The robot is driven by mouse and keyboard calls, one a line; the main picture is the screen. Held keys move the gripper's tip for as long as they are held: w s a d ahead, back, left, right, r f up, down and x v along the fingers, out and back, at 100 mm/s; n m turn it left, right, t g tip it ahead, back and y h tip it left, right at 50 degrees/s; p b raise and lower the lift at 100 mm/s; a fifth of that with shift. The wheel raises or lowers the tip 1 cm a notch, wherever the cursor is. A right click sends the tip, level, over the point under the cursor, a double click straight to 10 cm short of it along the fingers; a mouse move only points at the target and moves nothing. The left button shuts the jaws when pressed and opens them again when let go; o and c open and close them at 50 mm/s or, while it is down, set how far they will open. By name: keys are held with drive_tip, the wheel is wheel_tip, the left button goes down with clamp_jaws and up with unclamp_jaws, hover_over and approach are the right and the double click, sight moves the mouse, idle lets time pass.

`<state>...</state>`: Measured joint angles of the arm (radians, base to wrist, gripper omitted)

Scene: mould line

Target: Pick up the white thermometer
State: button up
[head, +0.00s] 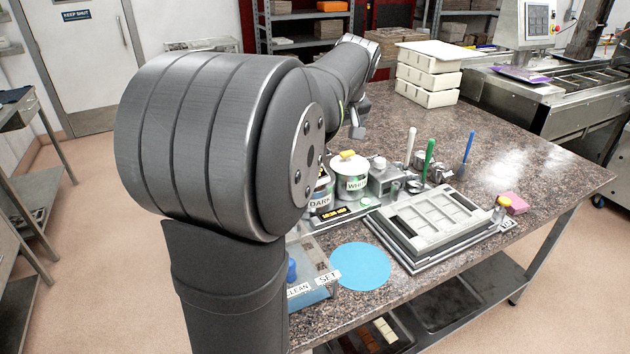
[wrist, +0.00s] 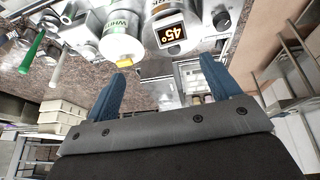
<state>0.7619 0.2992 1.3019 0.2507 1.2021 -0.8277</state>
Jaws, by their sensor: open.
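A slim white upright stick (head: 411,146), the likely white thermometer, stands among the tools on the granite table; its lower end is hard to make out. It also shows in the wrist view (wrist: 57,68) at the upper left, beside a green-handled tool (wrist: 33,52). My gripper (wrist: 162,86) is open, with its two blue fingers apart and nothing between them. In the head view my arm reaches to the back left of the stick, and the fingers are not clearly visible. The gripper is well apart from the stick.
A pot labelled WHITE (head: 351,182) and a DARK one (head: 319,200) stand left of the tools. A blue-handled tool (head: 467,149) stands to the right. A grey mould (head: 432,222), blue disc (head: 360,266) and stacked white trays (head: 428,72) occupy the table.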

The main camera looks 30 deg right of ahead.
drive_tip(key=shift+n+y, duration=0.5)
drive_tip(key=x, duration=1)
drive_tip(key=shift+w+a+f, duration=0.2)
drive_tip(key=shift+a+f, duration=0.1)
drive_tip(key=shift+x, duration=2.65)
drive_tip(key=shift+w+a+r, duration=0.1)
drive_tip(key=shift+w+r, duration=0.05)
drive_tip(key=c, duration=1.2)
drive_tip(key=shift+o, duration=0.2)
